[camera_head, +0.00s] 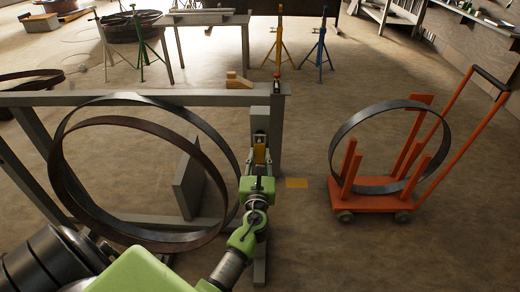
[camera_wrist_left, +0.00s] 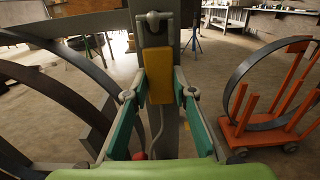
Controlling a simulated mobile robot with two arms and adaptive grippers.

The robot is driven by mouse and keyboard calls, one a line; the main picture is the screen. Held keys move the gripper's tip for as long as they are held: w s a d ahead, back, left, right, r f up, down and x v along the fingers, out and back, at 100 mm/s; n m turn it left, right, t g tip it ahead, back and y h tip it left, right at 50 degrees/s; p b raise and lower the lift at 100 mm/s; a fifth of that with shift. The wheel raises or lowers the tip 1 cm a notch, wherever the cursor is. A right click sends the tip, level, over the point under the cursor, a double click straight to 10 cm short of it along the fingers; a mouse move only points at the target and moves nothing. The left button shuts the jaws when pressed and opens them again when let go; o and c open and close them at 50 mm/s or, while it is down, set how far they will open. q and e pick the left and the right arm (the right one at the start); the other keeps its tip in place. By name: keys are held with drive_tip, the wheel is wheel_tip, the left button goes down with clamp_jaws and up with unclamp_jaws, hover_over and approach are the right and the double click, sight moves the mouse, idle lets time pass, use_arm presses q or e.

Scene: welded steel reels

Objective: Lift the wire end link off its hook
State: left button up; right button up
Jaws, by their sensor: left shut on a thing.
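A yellow block-shaped piece (camera_wrist_left: 160,84), which I take to be the wire end link, sits between the fingers of my left gripper (camera_wrist_left: 160,92). In the head view the same yellow piece (camera_head: 260,154) shows just below a grey bracket on the steel post. My left gripper (camera_head: 259,167) is shut on it from the near side. The grey bracket (camera_wrist_left: 152,22) with a bolt-like part stands right above the yellow piece. Whether the link still rests on its hook cannot be seen. A thin grey wire hangs below the piece. My right gripper is not in view.
Large steel rings (camera_head: 150,104) stand in a grey frame (camera_head: 110,98) left of my arm. An orange trolley (camera_head: 378,197) holding another ring (camera_head: 345,135) stands at right. Coloured stands and a table (camera_head: 200,18) are behind. Floor between frame and trolley is mostly clear.

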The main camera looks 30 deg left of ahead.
use_arm(q)
drive_tip(key=shift+r+p, duration=0.5)
drive_tip(key=shift+r, duration=0.05)
drive_tip(key=shift+r+p+v, duration=0.15)
drive_tip(key=shift+p+v, duration=0.15)
drive_tip(key=shift+v, duration=0.85)
drive_tip(key=shift+r+p+v, duration=0.15)
drive_tip(key=shift+p+v, duration=0.1)
drive_tip(key=shift+v, duration=0.9)
drive_tip(key=v, duration=0.7)
drive_tip(key=shift+s, duration=0.3)
drive_tip(key=shift+d+r, duration=0.1)
drive_tip(key=shift+d, duration=0.05)
